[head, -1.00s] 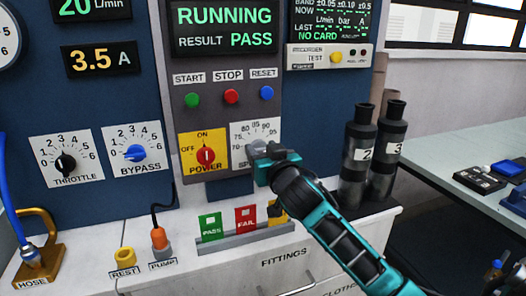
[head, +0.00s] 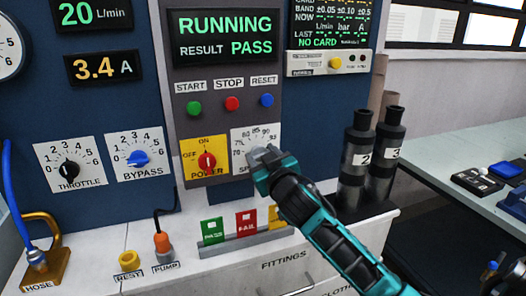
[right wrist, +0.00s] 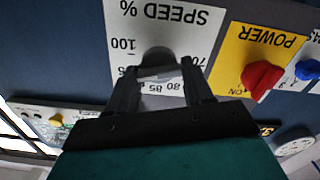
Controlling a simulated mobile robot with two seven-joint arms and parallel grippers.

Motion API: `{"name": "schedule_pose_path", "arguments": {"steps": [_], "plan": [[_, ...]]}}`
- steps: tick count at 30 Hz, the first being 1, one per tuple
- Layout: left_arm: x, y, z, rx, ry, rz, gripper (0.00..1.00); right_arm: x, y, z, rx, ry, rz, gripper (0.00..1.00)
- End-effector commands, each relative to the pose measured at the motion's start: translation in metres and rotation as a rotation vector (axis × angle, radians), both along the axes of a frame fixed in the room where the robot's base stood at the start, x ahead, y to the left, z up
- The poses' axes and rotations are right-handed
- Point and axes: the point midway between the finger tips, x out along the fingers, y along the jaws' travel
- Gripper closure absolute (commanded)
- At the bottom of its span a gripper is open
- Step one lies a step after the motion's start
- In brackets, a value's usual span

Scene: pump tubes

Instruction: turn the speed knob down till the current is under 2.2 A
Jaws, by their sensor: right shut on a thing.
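The current display (head: 103,68) reads 3.4 A. The white speed dial plate (head: 241,138) is on the panel, to the right of the red power switch (head: 206,161). My right gripper (head: 258,156) is at this plate and covers most of the knob in the head view. In the right wrist view, the grey speed knob (right wrist: 157,57) sits between the two fingers of my right gripper (right wrist: 158,72), which is shut on it. The knob's pointer is hidden, so its exact setting cannot be told. My left gripper is not in view.
A green "RUNNING, RESULT PASS" screen (head: 225,36) is above the start, stop and reset buttons. The throttle knob (head: 69,170) and bypass knob (head: 138,158) are to the left. Two dark cylinders (head: 356,158) stand on the ledge right of my gripper.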

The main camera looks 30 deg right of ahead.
Motion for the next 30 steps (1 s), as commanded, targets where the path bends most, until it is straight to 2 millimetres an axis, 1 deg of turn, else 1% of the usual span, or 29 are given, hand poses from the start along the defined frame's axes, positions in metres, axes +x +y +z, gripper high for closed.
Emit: {"name": "schedule_pose_path", "arguments": {"steps": [1, 3, 12, 28, 29, 30], "plan": [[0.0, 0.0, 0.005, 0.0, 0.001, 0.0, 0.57, 0.0, 0.0, 0.002, -0.029, 0.01, -0.001, 0.79], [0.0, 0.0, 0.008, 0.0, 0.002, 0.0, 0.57, 0.0, 0.0, 0.001, -0.071, 0.02, -0.001, 0.79], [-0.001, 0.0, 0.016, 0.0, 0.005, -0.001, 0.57, 0.0, 0.001, 0.0, -0.191, 0.048, -0.001, 0.79], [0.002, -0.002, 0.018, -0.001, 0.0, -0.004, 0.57, 0.0, 0.001, -0.001, -0.218, 0.053, 0.0, 0.79], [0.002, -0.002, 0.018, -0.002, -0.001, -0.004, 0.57, 0.0, 0.001, -0.001, -0.218, 0.053, 0.0, 0.46], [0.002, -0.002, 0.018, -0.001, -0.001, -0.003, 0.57, 0.0, 0.001, -0.001, -0.217, 0.053, 0.0, 0.42]]}}
